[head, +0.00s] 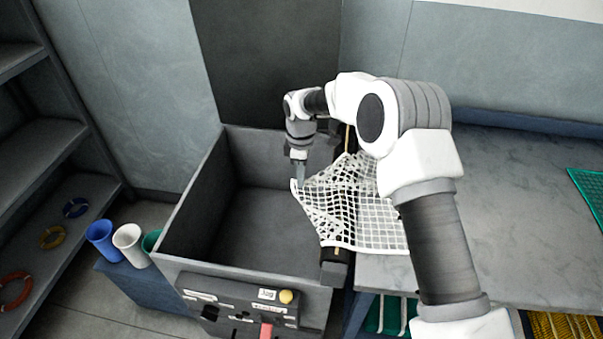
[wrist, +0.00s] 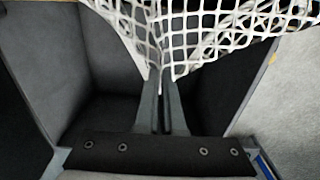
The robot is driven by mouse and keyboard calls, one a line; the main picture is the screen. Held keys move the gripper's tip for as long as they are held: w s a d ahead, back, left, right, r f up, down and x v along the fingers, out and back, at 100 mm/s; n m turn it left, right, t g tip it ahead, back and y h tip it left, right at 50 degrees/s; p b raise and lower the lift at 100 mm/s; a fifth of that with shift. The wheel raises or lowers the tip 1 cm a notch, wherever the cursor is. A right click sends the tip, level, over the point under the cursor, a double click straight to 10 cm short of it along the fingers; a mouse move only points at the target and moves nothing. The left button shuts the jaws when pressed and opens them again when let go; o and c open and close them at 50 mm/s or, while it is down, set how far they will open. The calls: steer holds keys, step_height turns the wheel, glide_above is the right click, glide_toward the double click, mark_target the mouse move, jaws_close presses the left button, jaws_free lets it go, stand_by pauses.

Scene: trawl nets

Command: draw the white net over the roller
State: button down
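The white net (head: 352,208) lies partly on the grey table and stretches left across the dark roller (head: 336,268) at the table's edge. Its left corner is raised over the open grey bin (head: 180,228). My gripper (head: 298,180) is at that corner, above the bin and left of the roller. In the wrist view, the fingers (wrist: 162,95) are close together with the net (wrist: 190,35) gathered at their tips, and mesh spreads to both sides. Most of the roller is hidden under the net and behind my arm.
Blue (head: 103,238), white (head: 130,243) and green cups stand at left, near a shelf with rings (head: 52,237). A green net (head: 590,190) lies at far right.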

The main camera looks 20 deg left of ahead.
step_height(320, 180, down, 5)
steer(key=b, duration=0.2)
steer(key=shift+f+b, duration=0.15)
steer(key=shift+b, duration=0.2)
jaws_free()
stand_by(0.7)
step_height(320, 180, up, 6)
steer(key=p, duration=0.3)
steer(key=shift+f, duration=0.2)
